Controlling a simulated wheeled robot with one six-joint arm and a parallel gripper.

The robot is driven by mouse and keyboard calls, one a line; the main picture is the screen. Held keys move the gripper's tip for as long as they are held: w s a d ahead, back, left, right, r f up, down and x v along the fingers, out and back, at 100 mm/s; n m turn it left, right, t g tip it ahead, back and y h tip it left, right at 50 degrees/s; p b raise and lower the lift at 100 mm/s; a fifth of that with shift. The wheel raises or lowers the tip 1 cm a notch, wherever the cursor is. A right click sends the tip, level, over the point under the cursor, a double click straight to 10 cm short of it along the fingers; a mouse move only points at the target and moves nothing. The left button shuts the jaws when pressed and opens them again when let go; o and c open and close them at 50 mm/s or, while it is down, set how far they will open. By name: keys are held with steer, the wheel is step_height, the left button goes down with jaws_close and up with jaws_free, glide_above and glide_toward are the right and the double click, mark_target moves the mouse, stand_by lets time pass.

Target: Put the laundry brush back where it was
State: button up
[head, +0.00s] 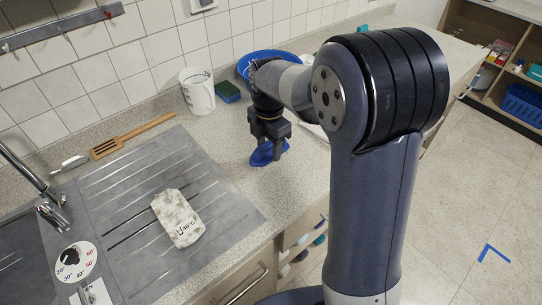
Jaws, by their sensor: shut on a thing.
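My gripper (268,143) points down over the counter, to the right of the drainboard. It is shut on a blue, rounded object that looks like the laundry brush (264,155). The fingers and the gripper body hide part of it. The brush is at or just above the counter top (225,150); I cannot tell whether it touches.
A grey drainboard (125,190) holds a mottled pale item marked 40°C (178,218). A wooden spatula (130,137) lies behind the drainboard. Blue tape (493,252) marks the floor.

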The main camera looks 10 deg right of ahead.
mark_target(269, 151)
steer(key=shift+f, duration=2.1)
steer(key=shift+f, duration=0.1)
steer(key=o, duration=0.9)
steer(key=shift+o, duration=0.2)
step_height(269, 151, up, 12)
steer(key=shift+r, duration=0.15)
